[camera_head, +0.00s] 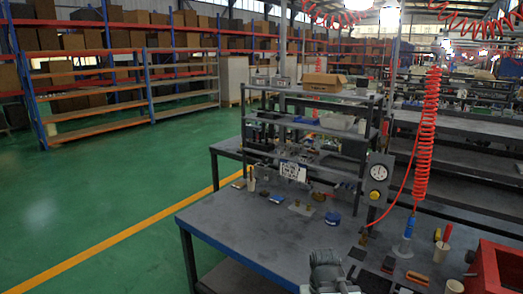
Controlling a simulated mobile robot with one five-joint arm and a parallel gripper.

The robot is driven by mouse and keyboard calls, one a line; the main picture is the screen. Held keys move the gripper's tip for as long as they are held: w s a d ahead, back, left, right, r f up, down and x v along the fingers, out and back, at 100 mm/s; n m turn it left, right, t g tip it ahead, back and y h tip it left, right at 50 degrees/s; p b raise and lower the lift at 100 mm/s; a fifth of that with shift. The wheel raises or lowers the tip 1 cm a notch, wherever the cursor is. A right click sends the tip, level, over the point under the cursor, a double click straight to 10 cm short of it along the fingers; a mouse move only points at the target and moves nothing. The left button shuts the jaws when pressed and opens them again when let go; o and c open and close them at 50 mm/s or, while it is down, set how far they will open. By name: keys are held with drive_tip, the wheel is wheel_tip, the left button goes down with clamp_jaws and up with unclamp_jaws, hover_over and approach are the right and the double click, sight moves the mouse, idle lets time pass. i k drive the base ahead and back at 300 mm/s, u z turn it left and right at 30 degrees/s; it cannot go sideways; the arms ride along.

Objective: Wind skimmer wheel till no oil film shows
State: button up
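My gripper (328,270) shows only in part as a grey shape at the bottom edge, over the workbench (245,225); whether its fingers are open or shut cannot be seen. I cannot make out a skimmer wheel or an oil film for certain. A small round blue item (333,218) lies on the bench behind my gripper. A grey panel (379,175) with a white dial and a yellow round knob (378,196) stands at the bench's right rear.
A red box (499,265) stands at the right edge of the bench. A coiled red hose (426,135) hangs at the right, with a blue tool end (409,228). Several dark pads and small parts lie between. The bench's left part is clear; green floor (90,200) lies beyond.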

sight(470, 257)
drive_tip(key=z, duration=2.2)
drive_tip(key=k, duration=1.2)
drive_tip(key=u, duration=1.2)
drive_tip(key=i, duration=1)
drive_tip(key=z, duration=0.1)
